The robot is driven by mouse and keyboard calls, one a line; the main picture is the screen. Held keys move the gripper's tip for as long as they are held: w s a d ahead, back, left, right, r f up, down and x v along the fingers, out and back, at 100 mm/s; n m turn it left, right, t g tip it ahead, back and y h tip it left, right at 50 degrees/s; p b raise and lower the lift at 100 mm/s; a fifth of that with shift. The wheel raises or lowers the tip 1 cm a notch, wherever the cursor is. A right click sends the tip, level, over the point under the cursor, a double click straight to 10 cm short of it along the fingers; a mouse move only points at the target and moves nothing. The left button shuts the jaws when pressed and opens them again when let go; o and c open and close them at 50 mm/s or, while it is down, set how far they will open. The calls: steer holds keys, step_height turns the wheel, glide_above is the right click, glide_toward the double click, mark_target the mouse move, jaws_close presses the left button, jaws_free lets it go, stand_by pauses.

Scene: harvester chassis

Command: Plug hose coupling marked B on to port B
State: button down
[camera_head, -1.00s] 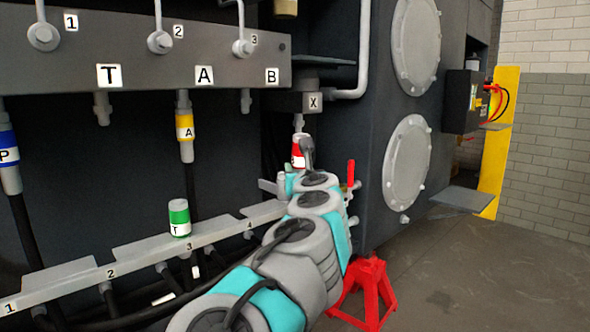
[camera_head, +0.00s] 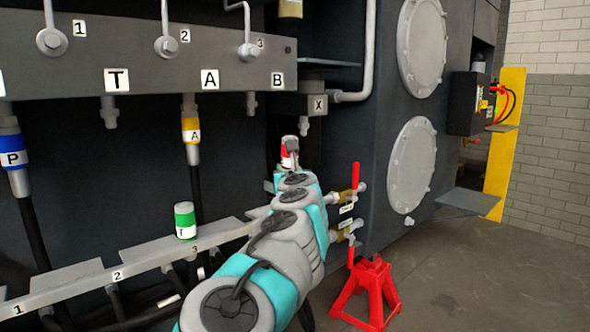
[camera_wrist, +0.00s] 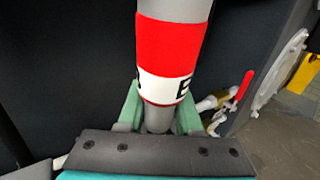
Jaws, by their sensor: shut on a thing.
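The red coupling with a white band (camera_head: 289,152) is upright in my gripper (camera_head: 290,168). In the wrist view my gripper (camera_wrist: 158,118) has its green fingers shut on both sides of the coupling (camera_wrist: 172,40). The letter on its band is turned partly away and looks like a B. Port B is the bare grey stub (camera_head: 250,103) under the B label (camera_head: 277,80) on the manifold. The coupling is apart from it, lower and to its right. The coupling's top lies below and slightly left of the stub under the X block (camera_head: 304,124).
A yellow coupling (camera_head: 191,130) is on port A, and the T stub (camera_head: 109,113) is bare. A green coupling (camera_head: 185,220) stands on the lower rail (camera_head: 75,290). Red-handled valves (camera_head: 355,185) and a red jack stand (camera_head: 368,290) are right of my arm.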

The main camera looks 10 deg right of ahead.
steer(key=shift+w+a+p, duration=1)
steer(key=shift+w+a, duration=0.3)
steer(key=shift+w, duration=0.85)
steer(key=shift+w+a+p, duration=1)
steer(key=shift+w+a, duration=0.35)
steer(key=shift+w, duration=0.75)
steer(key=shift+w+a+p, duration=1)
steer(key=shift+w+a, duration=0.3)
steer(key=shift+w, duration=0.85)
step_height(320, 180, up, 2)
steer(key=shift+r+p, duration=0.25)
steer(key=shift+p, duration=0.9)
